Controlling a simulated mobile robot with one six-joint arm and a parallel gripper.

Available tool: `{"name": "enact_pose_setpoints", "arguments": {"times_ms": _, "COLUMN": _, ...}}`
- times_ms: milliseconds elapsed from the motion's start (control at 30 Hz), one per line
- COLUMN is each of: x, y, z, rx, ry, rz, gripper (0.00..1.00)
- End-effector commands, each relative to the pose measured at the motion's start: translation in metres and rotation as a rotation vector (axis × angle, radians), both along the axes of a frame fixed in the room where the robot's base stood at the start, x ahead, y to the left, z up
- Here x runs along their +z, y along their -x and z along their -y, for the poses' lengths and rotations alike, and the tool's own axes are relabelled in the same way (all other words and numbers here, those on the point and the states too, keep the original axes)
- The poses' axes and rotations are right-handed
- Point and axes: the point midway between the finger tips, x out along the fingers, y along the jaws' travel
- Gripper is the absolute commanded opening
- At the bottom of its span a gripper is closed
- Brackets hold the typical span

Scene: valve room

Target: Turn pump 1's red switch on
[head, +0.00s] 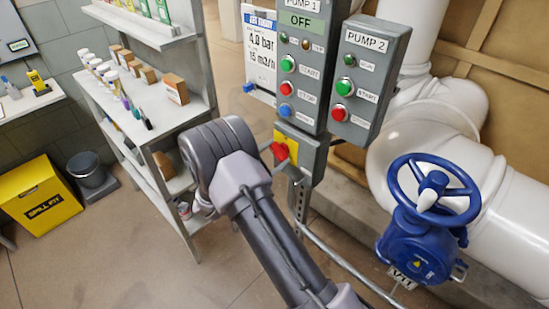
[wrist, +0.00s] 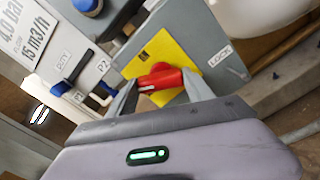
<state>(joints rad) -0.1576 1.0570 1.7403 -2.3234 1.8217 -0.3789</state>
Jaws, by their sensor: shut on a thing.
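The red switch (head: 280,151) sits on a yellow plate (head: 291,143) on a small grey box below the pump 1 panel (head: 301,60). The panel's display reads OFF. In the wrist view the red switch (wrist: 160,79) lies roughly level, with a pale mark near its left end. My gripper (head: 275,156) is at the switch. In the wrist view my gripper (wrist: 158,86) has one finger at each end of the switch and is shut on it. A LOCK label (wrist: 220,56) is right of the yellow plate. The fingers partly hide the switch's ends.
The pump 2 panel (head: 368,77) hangs to the right. A blue valve wheel (head: 435,190) and white pipes (head: 515,210) stand farther right. A shelf (head: 150,125) with bottles and boxes is left of my arm. A metal rail (head: 340,262) runs low beside my arm. Floor at left is partly clear.

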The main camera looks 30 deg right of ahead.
Motion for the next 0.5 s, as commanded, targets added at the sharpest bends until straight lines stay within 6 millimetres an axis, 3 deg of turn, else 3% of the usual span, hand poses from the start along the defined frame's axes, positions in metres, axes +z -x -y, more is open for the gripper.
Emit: {"name": "enact_pose_setpoints", "arguments": {"times_ms": 500, "x": -0.0031, "y": 0.0014, "z": 0.0002, "rx": -0.001, "ry": -0.166, "rz": 0.456, "gripper": 0.20}}
